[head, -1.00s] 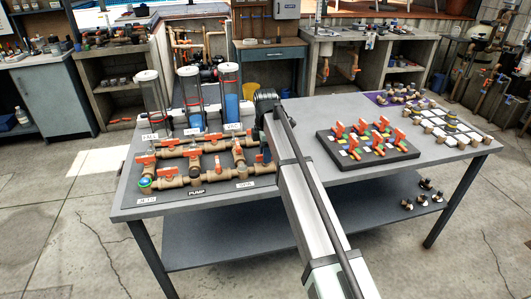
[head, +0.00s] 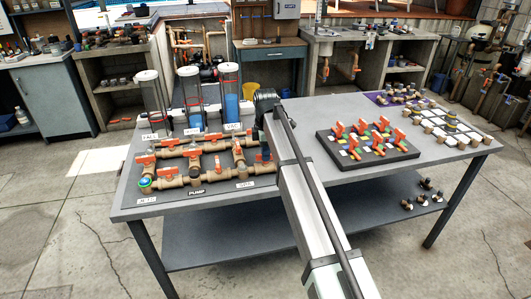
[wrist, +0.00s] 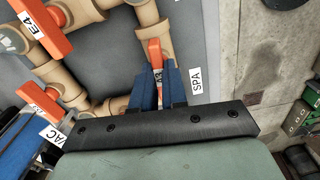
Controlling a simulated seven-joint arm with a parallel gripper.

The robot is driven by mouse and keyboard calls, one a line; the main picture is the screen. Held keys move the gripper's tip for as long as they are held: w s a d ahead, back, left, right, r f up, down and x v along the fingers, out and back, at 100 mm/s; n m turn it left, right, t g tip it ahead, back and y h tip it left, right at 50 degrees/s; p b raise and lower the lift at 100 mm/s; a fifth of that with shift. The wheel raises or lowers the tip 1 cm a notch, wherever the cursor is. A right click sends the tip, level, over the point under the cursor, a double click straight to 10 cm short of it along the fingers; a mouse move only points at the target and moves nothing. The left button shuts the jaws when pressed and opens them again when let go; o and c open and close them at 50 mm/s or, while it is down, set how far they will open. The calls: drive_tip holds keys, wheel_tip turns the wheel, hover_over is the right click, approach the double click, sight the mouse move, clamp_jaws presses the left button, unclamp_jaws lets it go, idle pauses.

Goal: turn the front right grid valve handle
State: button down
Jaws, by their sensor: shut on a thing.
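The pipe grid (head: 205,162) of tan pipes with orange valve handles lies on the left half of the grey table. Its front right valve handle (wrist: 155,52), orange, shows in the wrist view between my blue fingers, near the SPA label (wrist: 196,80). My gripper (wrist: 160,85) is shut on this handle; the fingers hide its lower part. In the head view my gripper (head: 264,148) is at the grid's right end, and my arm partly blocks the view there.
Another orange handle labelled E4 (wrist: 42,27) is close by on the left in the wrist view. A black board (head: 366,150) with orange-handled parts and white tiles (head: 452,127) lie on the table's right half.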

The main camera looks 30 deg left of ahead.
drive_tip(key=m, duration=0.8)
drive_tip(key=shift+m, duration=0.4)
drive_tip(key=m, duration=0.4)
drive_tip(key=shift+m, duration=1.9)
drive_tip(key=c, duration=1.2)
unclamp_jaws()
drive_tip(key=shift+o, duration=0.2)
wheel_tip(320, 180, up, 14)
